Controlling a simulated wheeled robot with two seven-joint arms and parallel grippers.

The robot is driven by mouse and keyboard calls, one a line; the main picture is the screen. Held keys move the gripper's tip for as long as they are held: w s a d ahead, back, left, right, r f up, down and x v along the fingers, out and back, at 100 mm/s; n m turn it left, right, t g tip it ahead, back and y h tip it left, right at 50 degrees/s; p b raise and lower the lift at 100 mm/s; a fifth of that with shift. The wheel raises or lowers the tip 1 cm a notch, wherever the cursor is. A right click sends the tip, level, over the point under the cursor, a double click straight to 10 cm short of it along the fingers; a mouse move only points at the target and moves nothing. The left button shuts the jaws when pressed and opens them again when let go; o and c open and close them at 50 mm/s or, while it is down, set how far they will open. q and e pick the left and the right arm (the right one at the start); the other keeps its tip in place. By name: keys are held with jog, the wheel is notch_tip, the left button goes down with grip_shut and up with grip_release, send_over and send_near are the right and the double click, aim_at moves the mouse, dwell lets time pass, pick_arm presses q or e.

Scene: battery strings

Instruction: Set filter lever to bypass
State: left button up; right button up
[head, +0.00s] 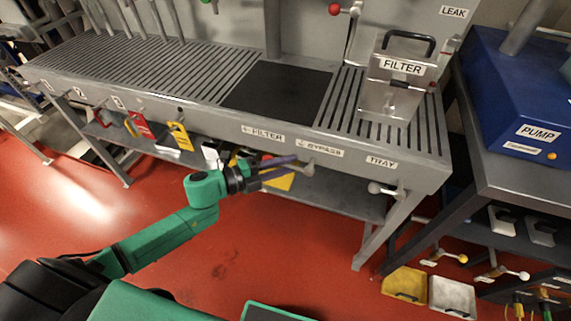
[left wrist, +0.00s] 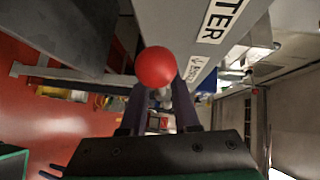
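The filter lever shows in the left wrist view as a red ball knob (left wrist: 156,67) between my left gripper's fingers. In the head view the gripper mostly hides it. My left gripper (head: 297,161) reaches in below the bench's front edge, beside the FILTER label (head: 262,134) and BYPASS label (head: 320,148). Its two dark fingers are apart; I cannot tell whether they touch the knob. A grey knob (head: 308,169) shows just past the fingertips, under the BYPASS label. My right gripper is not in view.
The grey slotted bench (head: 200,75) carries a metal FILTER box (head: 393,90). Another pale knob (head: 375,187) sits below the TRAY label (head: 381,162). A blue PUMP unit (head: 520,95) stands at right. The red floor before the bench is mostly clear.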

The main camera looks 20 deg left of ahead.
pick_arm(q)
grip_shut()
dwell(1.2)
